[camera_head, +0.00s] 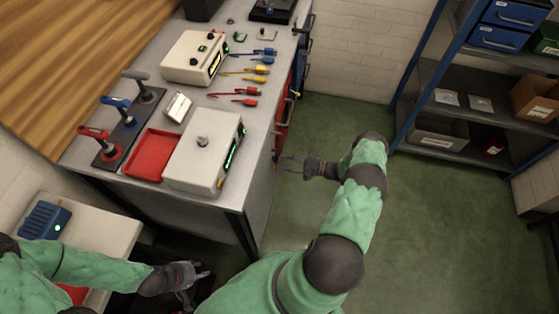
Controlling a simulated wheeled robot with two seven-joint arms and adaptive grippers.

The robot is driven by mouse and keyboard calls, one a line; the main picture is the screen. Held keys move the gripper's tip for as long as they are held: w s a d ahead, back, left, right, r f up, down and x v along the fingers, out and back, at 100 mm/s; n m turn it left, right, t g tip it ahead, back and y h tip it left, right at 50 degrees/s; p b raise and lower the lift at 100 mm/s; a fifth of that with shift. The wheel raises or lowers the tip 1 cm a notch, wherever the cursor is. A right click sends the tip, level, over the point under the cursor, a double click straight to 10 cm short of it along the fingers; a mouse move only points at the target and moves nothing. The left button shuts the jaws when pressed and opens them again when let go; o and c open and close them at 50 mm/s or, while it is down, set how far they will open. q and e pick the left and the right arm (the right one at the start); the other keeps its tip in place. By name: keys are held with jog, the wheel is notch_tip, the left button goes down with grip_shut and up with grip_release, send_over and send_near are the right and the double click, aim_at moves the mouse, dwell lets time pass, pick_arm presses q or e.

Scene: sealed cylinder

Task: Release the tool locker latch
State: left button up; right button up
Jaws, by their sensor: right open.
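A red cabinet front (284,118) with metal handles shows at the right side of the workbench, seen at a steep angle. It may be the tool locker; its latch is too small and edge-on to make out clearly. My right gripper (283,165) is open beside the near end of this red front, its fingers pointing left towards it. I cannot tell whether the fingertips touch anything. My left gripper (200,284) is low in front of the bench, away from the red front; its fingers are dark and hard to read.
The grey workbench (222,125) carries white boxes, a red tray (151,154), red, blue and yellow tools and a stand of handled tools. A blue cabinet front (303,58) is farther back. A shelf rack (460,80) stands right. Green floor between is clear.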

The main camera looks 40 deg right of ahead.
aim_at(272, 159)
jog(key=shift+x, duration=1.65)
grip_shut()
jog(key=shift+b, duration=0.3)
jog(key=m+b, duration=0.1)
jog(key=m, duration=0.2)
jog(key=shift+s+m+b, duration=0.1)
jog(key=shift+m+b, duration=0.2)
jog(key=shift+b, duration=0.05)
jog(key=m+b, duration=0.2)
jog(key=m, duration=0.5)
jog(key=m+b, duration=0.1)
jog(key=m, duration=0.6)
jog(key=shift+s+a+r+b, duration=0.1)
jog(key=shift+a+r+b, duration=0.1)
jog(key=shift+b, duration=0.15)
jog(key=shift+m, duration=0.3)
